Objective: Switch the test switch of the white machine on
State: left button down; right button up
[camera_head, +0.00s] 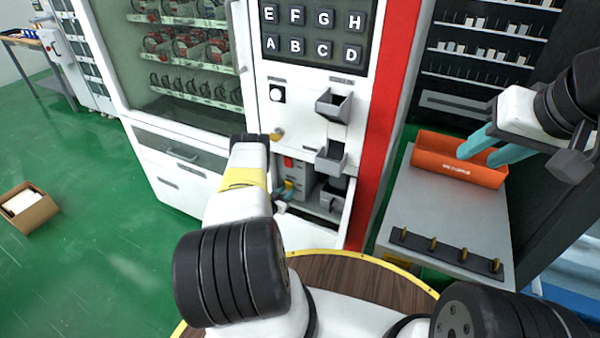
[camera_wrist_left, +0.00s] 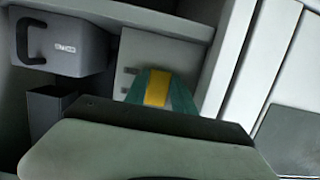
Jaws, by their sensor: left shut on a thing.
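The white machine (camera_head: 300,75) with a red side strip stands ahead, and its lower compartment (camera_head: 322,208) is open. My left gripper (camera_head: 286,190) reaches into this compartment, largely hidden behind my forearm in the head view. In the left wrist view, its teal fingers (camera_wrist_left: 160,90) are shut on a small yellow piece (camera_wrist_left: 157,87). I cannot tell from its shape whether this piece is the test switch. No switch position is readable. My right gripper (camera_head: 492,148) has its teal fingers apart, over or just in front of an orange box.
Inside the compartment is a grey box with a black handle (camera_wrist_left: 65,45). Grey chutes (camera_head: 333,105) stick out above the opening. The orange box (camera_head: 455,172) sits on a grey side table (camera_head: 425,215) with several upright pegs. A cardboard box (camera_head: 28,208) lies on the green floor at left.

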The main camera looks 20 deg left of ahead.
pick_arm(q)
jog(key=shift+f+t, duration=0.15)
jog(key=shift+t, duration=0.35)
jog(key=c, duration=1)
grip_release()
jog(key=shift+c, duration=0.2)
jog(key=s+a+r, duration=0.1)
jog(key=s, duration=0.6)
jog(key=shift+s, duration=0.3)
